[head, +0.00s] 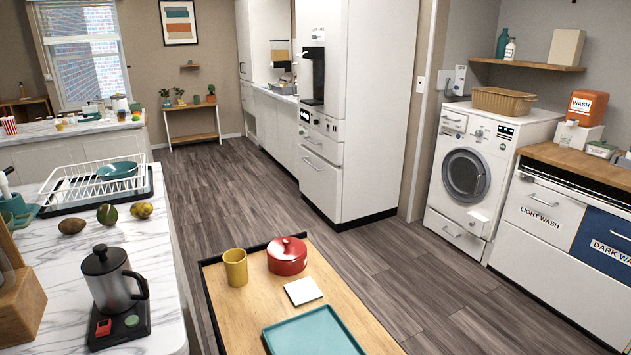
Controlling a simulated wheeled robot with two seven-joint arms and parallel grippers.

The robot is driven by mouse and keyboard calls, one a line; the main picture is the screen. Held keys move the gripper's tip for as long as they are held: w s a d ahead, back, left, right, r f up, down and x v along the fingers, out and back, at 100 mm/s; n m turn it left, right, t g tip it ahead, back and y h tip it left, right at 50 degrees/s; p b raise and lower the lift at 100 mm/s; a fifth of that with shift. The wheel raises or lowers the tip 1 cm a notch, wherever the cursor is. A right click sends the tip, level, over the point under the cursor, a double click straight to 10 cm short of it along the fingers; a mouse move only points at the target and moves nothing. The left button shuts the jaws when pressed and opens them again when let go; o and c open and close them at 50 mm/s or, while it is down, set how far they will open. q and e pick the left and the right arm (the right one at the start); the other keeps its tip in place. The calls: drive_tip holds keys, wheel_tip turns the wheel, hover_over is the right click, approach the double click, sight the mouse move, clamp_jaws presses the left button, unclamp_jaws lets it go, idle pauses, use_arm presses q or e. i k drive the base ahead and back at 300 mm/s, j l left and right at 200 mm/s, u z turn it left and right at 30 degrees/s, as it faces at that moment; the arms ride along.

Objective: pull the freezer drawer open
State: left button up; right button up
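A tall white cabinet unit (375,100) stands in the middle of the head view, beyond the wooden table. Low on its left-facing side is a white drawer front (320,186) with a metal bar handle (312,164). The drawer front looks flush and closed. No label on it can be read, so I cannot tell for sure that it is the freezer drawer. Neither of my grippers shows in the head view.
A wooden table (343,293) with a yellow cup (236,267), red pot (287,256) and teal tray (313,333) is close in front. A marble counter (58,248) is at left, a washing machine (466,174) at right. Wood floor (240,205) before the drawer is clear.

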sight(321, 179)
drive_tip(key=l+z, duration=0.35)
drive_tip(key=i+l+z, duration=0.15)
drive_tip(key=l+z, duration=0.2)
drive_tip(key=i+l+z, duration=0.4)
drive_tip(key=i+l, duration=0.15)
drive_tip(key=l, duration=0.25)
drive_tip(key=i+l+z, duration=0.4)
drive_tip(key=i+l, duration=0.2)
drive_tip(key=i+u, duration=0.3)
drive_tip(key=i, duration=0.2)
drive_tip(key=i+l+u, duration=0.35)
drive_tip(key=i, duration=0.15)
drive_tip(key=i+j+u, duration=0.25)
drive_tip(key=i+u, duration=0.15)
drive_tip(key=i+j+u, duration=0.15)
drive_tip(key=i+u, duration=0.6)
drive_tip(key=i+l+u, duration=0.2)
drive_tip(key=i+u, duration=0.2)
drive_tip(key=i, duration=0.15)
drive_tip(key=i+u, duration=0.2)
drive_tip(key=i, duration=0.7)
drive_tip(key=i+u, duration=0.15)
drive_tip(key=i, duration=0.7)
